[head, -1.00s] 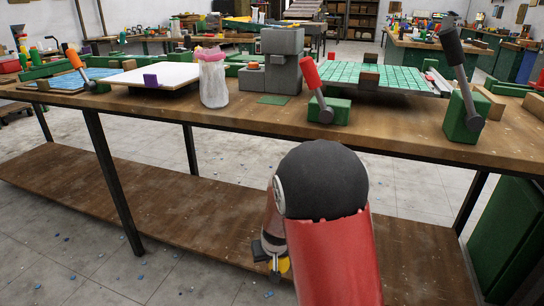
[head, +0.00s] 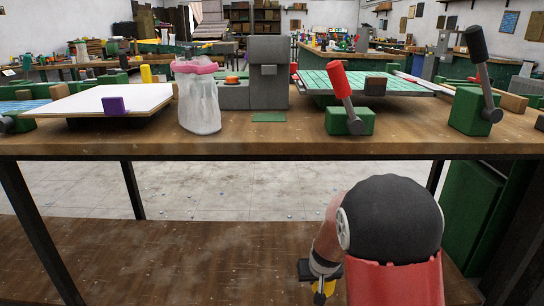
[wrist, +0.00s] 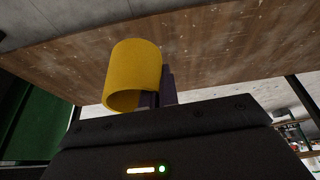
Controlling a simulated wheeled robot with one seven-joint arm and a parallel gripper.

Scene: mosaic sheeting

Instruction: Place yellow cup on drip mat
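The yellow cup (wrist: 133,72) is in my gripper (wrist: 157,98), seen close up in the wrist view. The dark fingers are at the cup's right side, and the cup looks tilted with its open end toward the lower left. In the head view my gripper (head: 320,279) is low, below the tabletop level, with a bit of yellow cup (head: 327,288) showing at it; my arm hides part of this area. A small flat green mat (head: 268,117), which looks like the drip mat, lies bare on the workbench in front of a grey machine (head: 268,70).
The workbench (head: 230,147) has its front edge between my gripper and the mat. A bagged white jar (head: 199,100) stands left of the mat, and a red-handled lever block (head: 348,122) stands right. A white board (head: 100,101) and a green tiled sheet (head: 350,82) flank them.

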